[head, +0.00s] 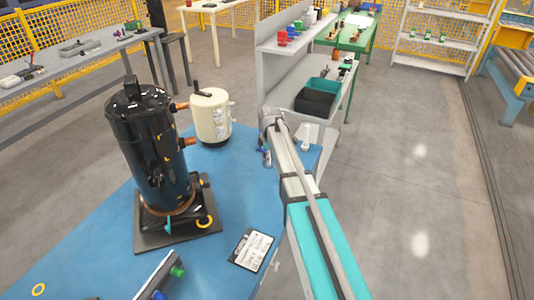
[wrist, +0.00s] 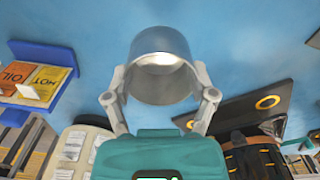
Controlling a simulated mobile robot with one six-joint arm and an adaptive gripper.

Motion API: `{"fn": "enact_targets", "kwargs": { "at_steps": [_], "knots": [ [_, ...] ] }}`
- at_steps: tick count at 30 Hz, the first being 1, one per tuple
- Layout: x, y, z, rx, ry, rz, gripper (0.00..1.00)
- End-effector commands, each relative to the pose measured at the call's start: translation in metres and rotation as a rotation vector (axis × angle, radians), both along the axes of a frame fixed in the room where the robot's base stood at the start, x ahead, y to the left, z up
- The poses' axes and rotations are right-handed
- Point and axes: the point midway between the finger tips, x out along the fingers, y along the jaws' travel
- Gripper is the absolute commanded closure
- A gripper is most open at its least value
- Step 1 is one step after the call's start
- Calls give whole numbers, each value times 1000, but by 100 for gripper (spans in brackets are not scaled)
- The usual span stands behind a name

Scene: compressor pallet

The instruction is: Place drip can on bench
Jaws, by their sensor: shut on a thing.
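The drip can (wrist: 160,58), a plain grey metal cylinder, is between the fingers of my gripper (wrist: 159,82) in the wrist view. The fingers are shut on its sides, and I look partly into its pale inside. Behind it is the blue bench top (wrist: 245,35); whether the can touches it, I cannot tell. In the head view the bench (head: 100,250) spreads across the lower left. My arm reaches over its right end there, and I cannot make out the can.
A black compressor (head: 150,150) on a dark base plate stands on the bench, beside a cream tank (head: 212,115). A label card (head: 251,249) lies near the front. A blue tray (wrist: 45,52) with oil packets is left of the can. Bench surface beyond the can is clear.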

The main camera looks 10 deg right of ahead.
Motion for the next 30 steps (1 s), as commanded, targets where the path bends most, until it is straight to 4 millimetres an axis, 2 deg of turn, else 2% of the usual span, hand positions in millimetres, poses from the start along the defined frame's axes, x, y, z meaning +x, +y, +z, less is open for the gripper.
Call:
{"fn": "enact_targets", "kwargs": {
  "at_steps": [1,3,9,15,21,30],
  "knots": [
    [-8,0,13,0,0,0,81],
    [-17,0,20,0,0,0,81],
    [-60,1,36,0,0,0,81],
    [-86,1,46,0,0,0,81],
    [-97,1,51,0,0,0,81],
    [-99,2,51,0,0,1,81]
  ]
}}
